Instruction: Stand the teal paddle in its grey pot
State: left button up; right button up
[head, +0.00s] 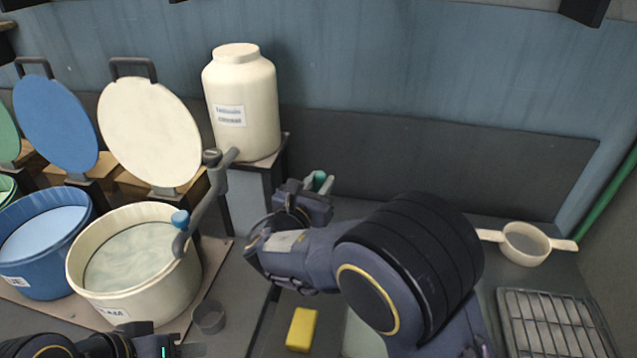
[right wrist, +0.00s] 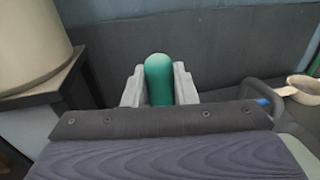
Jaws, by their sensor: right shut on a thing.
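The teal paddle shows as a rounded teal handle end (right wrist: 159,78) between the two pale fingers of my right gripper (right wrist: 160,92), which is shut on it. In the head view a bit of the teal paddle (head: 320,180) shows at my right gripper (head: 317,185), in front of the dark back panel. The rest of the paddle is hidden behind my arm. A small grey pot (head: 209,317) stands on the table right of the cream tub, below and left of my right gripper. My left gripper (head: 180,350) is at the bottom edge, cut off; its opening is unclear.
A cream tub (head: 185,285) of pale liquid stands left, with a grey arm with a blue knob (head: 181,219) over its rim. A blue tub (head: 40,275) is beside it. A yellow block (head: 301,329), a strainer (head: 526,243) and a wire rack (head: 550,325) lie right. A white jar (head: 240,105) stands behind.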

jog(key=shift+f, duration=0.2)
jog(key=o, duration=1)
jog(key=shift+r, duration=0.25)
jog(key=b+v, duration=0.3)
jog(key=v, duration=0.9)
